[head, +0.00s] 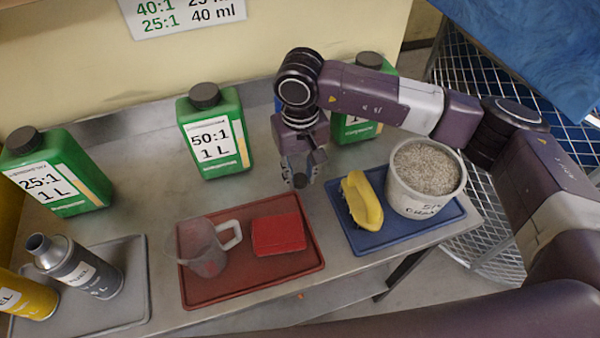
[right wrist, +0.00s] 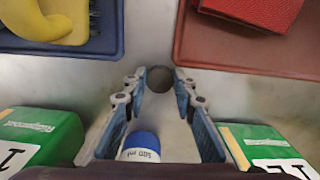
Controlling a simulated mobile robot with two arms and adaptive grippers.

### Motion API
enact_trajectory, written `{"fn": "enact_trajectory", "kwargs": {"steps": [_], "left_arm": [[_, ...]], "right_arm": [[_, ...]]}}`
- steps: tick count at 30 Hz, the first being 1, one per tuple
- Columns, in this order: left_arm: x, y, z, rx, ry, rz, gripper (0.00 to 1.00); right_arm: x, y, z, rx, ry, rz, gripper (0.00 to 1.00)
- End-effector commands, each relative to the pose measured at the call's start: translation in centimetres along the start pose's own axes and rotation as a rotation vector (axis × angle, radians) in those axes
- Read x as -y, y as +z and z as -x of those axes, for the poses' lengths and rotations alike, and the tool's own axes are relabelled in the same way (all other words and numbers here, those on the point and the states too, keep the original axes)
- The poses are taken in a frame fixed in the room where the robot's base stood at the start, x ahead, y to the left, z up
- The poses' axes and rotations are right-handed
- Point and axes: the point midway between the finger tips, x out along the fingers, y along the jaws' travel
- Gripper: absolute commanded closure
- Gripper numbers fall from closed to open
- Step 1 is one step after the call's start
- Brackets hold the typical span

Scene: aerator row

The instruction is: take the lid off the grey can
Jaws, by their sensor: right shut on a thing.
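The grey can (head: 88,270) stands on the grey tray (head: 125,312) at the lower left of the head view, and its narrow neck shows without a lid on it. My right gripper (head: 300,178) is well to the right of the can, above the bench behind the red tray. It is shut on a small dark round lid (right wrist: 160,79), which shows between the fingertips in the right wrist view. My left gripper is not in view.
Green jugs (head: 217,140) stand along the back of the bench. A blue-capped bottle (right wrist: 142,148) is near my right gripper. The red tray (head: 200,295) holds a clear jug and a red block. The blue tray (head: 385,240) holds a yellow brush and a bucket.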

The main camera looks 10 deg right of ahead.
Motion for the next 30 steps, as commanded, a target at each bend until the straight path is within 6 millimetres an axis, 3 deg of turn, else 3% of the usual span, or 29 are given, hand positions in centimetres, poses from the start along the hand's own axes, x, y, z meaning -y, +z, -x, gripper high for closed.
{"fn": "enact_trajectory", "kwargs": {"steps": [3, 4, 8, 20, 21, 30], "left_arm": [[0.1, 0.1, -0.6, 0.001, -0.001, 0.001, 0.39], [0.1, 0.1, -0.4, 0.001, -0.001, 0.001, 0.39], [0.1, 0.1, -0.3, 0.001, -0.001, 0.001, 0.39], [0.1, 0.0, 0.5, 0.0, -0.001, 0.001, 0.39], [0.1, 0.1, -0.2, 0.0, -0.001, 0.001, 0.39], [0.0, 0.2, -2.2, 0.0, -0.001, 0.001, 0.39]], "right_arm": [[0.0, 0.0, -0.4, 0.0, 0.0, 0.0, 1.0], [0.0, 0.0, -0.3, 0.0, 0.0, 0.0, 0.72], [0.0, 0.0, -0.2, 0.001, 0.0, 0.0, 0.57], [0.0, 0.0, 0.4, 0.001, 0.0, 0.0, 0.57], [0.0, -0.1, 0.7, -0.003, 0.0, 0.0, 0.57], [0.0, -0.2, 6.9, -0.007, 0.0, 0.0, 0.57]]}}
